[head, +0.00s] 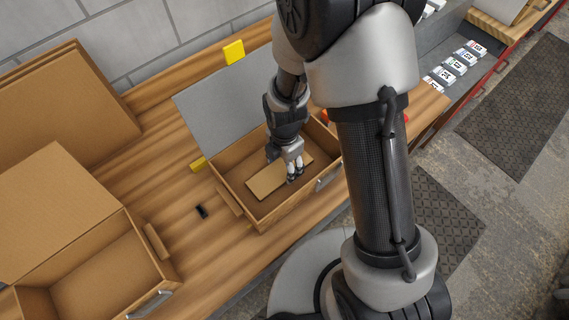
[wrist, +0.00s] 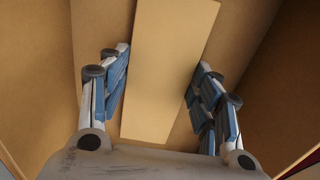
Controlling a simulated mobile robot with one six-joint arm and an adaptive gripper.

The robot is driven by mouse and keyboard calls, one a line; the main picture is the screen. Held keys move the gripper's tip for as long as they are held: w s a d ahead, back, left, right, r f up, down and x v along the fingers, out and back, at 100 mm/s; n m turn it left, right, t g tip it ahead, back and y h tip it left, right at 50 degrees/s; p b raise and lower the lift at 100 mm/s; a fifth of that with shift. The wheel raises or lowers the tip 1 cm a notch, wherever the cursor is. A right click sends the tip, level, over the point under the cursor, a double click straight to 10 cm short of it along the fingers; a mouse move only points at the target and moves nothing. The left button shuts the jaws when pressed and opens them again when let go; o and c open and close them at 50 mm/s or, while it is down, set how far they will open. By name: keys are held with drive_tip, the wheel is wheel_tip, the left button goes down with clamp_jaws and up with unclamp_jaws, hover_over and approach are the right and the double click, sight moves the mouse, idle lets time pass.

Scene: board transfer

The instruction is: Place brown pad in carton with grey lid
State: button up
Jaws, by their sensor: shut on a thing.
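The carton with the grey lid (head: 262,222) stands open on the wooden bench, its grey lid (head: 222,108) tilted back behind it. The brown pad (head: 264,184) is a flat tan rectangle inside this carton, and it also shows in the wrist view (wrist: 168,75). My gripper (head: 293,179) reaches down into the carton and is shut on the brown pad, with one finger on each long side. How far the pad is from the carton floor cannot be told, and the gripper hides part of it in the head view.
A second open carton with a brown lid (head: 95,270) stands at lower left, and another brown board (head: 62,105) leans at the back left. A small black object (head: 201,211) lies on the bench (head: 190,255). A yellow block (head: 234,52) is behind the grey lid. Several labelled boxes (head: 455,66) stand at right.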

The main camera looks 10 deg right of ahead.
drive_tip(key=shift+r, duration=0.1)
drive_tip(key=o, duration=0.4)
drive_tip(key=shift+f, duration=0.2)
drive_tip(key=o, duration=0.5)
wheel_tip(320, 180, up, 20)
drive_tip(key=d+m+t+p, duration=0.1)
drive_tip(key=d+m+p, duration=0.2)
drive_tip(key=m, duration=0.2)
drive_tip(key=s+d+r+m+t, duration=0.1)
drive_tip(key=s+d+r+m, duration=0.1)
drive_tip(key=s+r+m, duration=0.2)
drive_tip(key=s+d+r+m+t, duration=0.1)
drive_tip(key=s+d+r+m, duration=0.1)
drive_tip(key=s+r+m, duration=0.3)
drive_tip(key=s+d+r+m+t, duration=0.1)
drive_tip(key=s+d+r+m, duration=0.2)
drive_tip(key=m, duration=0.7)
drive_tip(key=shift+s+r+m+t, duration=0.2)
drive_tip(key=shift+s+r, duration=0.25)
drive_tip(key=shift+s, duration=0.2)
drive_tip(key=shift+s+r+m+t, duration=0.1)
drive_tip(key=shift+s+r+m, duration=0.1)
drive_tip(key=shift+s+r, duration=0.35)
